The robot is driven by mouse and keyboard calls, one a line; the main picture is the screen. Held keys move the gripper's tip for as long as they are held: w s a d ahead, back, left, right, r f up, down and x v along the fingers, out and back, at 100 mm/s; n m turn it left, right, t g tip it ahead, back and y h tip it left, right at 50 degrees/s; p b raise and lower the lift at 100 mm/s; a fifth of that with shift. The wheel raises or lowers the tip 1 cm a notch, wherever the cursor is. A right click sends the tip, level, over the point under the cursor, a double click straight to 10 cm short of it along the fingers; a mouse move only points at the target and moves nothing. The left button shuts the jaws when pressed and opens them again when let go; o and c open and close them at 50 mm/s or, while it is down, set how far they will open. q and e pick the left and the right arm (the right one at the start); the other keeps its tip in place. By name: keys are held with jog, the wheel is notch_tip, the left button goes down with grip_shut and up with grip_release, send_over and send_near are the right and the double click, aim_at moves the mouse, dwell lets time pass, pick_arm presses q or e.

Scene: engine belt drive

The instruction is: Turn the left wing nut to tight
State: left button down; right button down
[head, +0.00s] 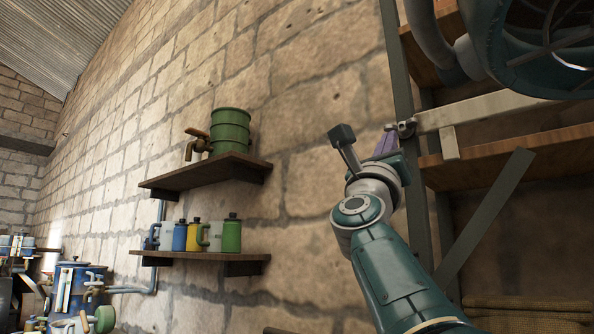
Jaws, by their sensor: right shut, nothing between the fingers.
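A small metal fitting (405,128), which looks like the left wing nut, sits at the left end of a pale metal bar (475,110), against the dark upright post. Its wings are too small to make out their angle. My right gripper (388,140) is just left of this fitting, with its purple fingers pointing up. It is shut and empty. I cannot tell whether the fingertips touch the fitting. My left gripper is out of view.
A large teal round housing (530,82) and a thick pipe (432,38) hang at the upper right. A diagonal brace (485,215) stands right of my forearm. Left, wall shelves (205,175) hold a green drum (230,130) and several cans. The wall between is bare.

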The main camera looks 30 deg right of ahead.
dwell(0.3)
jog(key=w+d+f+b+v, duration=0.1)
jog(key=b+v, duration=0.5)
jog(key=v, duration=0.6)
jog(key=shift+f+b, duration=0.4)
jog(key=shift+f, duration=0.45)
jog(key=shift+w+d, duration=0.1)
